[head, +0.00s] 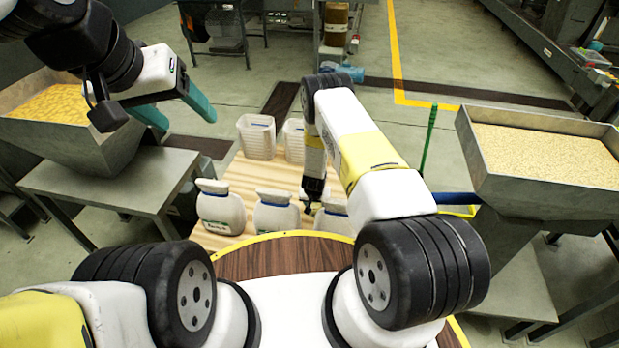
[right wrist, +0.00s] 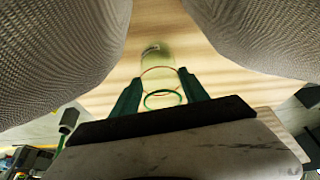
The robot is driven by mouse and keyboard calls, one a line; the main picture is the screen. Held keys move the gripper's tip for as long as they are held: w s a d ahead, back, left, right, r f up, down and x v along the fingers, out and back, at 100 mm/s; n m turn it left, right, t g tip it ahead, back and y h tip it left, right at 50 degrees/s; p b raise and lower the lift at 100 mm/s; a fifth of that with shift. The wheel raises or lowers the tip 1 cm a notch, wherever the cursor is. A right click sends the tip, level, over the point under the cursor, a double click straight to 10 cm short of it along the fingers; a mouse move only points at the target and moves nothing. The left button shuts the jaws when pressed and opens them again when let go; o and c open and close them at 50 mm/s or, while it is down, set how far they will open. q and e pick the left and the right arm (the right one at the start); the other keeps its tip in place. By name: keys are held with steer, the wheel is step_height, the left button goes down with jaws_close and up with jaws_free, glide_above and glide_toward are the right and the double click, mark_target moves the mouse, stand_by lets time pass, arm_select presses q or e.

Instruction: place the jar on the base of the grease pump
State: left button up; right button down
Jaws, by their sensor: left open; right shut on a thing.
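The jar (right wrist: 157,57) is a clear, greenish cylinder with an orange ring and a green ring, seen in the right wrist view. My right gripper (right wrist: 160,80) is shut on it, with a teal finger on each side. In the head view my right gripper (head: 312,205) reaches down among the white jugs, and the jar is too small or hidden there to make out. I cannot tell whether the jar touches the table. My left gripper (head: 182,116) is open and empty, raised at the upper left. I cannot make out the grease pump or its base.
Two white bins (head: 256,138) (head: 293,139) stand behind. Grain hoppers (head: 60,135) (head: 530,190) stand at left and right.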

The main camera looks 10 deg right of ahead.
steer(key=shift+f, duration=0.1)
steer(key=c, duration=0.6)
jaws_free()
